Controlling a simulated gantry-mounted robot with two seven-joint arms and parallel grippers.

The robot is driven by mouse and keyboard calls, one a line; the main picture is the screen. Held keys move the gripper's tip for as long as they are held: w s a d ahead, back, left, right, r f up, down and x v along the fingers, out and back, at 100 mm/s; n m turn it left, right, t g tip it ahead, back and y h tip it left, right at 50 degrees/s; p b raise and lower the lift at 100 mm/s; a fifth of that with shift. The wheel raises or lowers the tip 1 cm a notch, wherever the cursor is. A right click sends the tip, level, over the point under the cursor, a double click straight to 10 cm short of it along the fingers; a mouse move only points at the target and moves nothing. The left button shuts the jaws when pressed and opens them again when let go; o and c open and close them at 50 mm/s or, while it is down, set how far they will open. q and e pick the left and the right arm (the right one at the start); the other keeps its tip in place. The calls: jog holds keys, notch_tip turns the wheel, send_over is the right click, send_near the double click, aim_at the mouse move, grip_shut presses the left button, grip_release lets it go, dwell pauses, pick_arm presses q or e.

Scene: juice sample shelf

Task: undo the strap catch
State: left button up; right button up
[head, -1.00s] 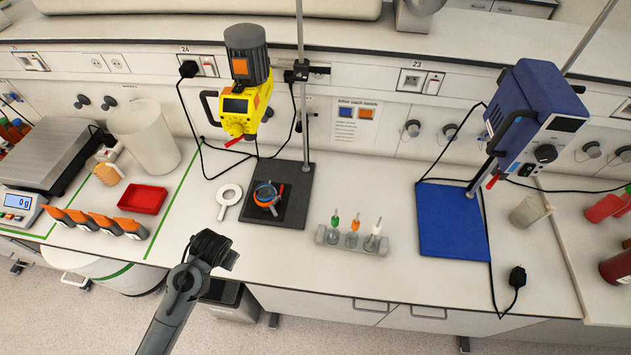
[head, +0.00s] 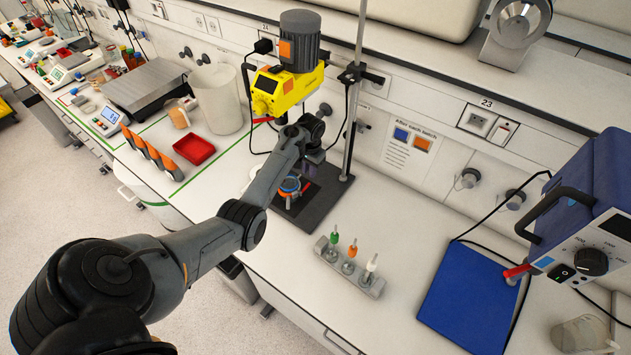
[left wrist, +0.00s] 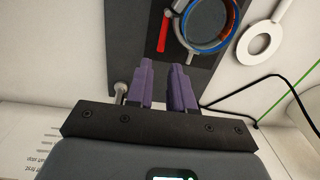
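The strap holder, an orange and blue ring (head: 289,187), sits on the dark base plate (head: 325,200) below the yellow stirrer. In the left wrist view the ring (left wrist: 205,45) lies at the top, with a red lever (left wrist: 164,28) to its left. My left gripper (head: 312,157) hangs over the plate just above the ring and partly covers it in the head view. In the left wrist view its two purple fingers (left wrist: 162,68) are apart with a narrow empty gap, pointing toward the ring and lever. They appear not to touch either. My right gripper is not in view.
The yellow stirrer (head: 285,90) hangs close to my left wrist, with its steel rod (head: 353,120) to the right. A white magnifier-like ring (left wrist: 262,40) lies beside the plate. A red tray (head: 194,150) is left.

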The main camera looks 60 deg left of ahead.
aim_at(308, 184)
pick_arm(q)
jog(key=shift+s+a+f+b, duration=0.1)
jog(key=shift+f+b, duration=0.1)
jog(key=shift+f, duration=1.45)
jog(key=shift+s+a+f+b, duration=0.1)
jog(key=shift+f+b, duration=0.05)
jog(key=shift+f, duration=1.5)
jog(key=shift+c, duration=0.3)
grip_shut()
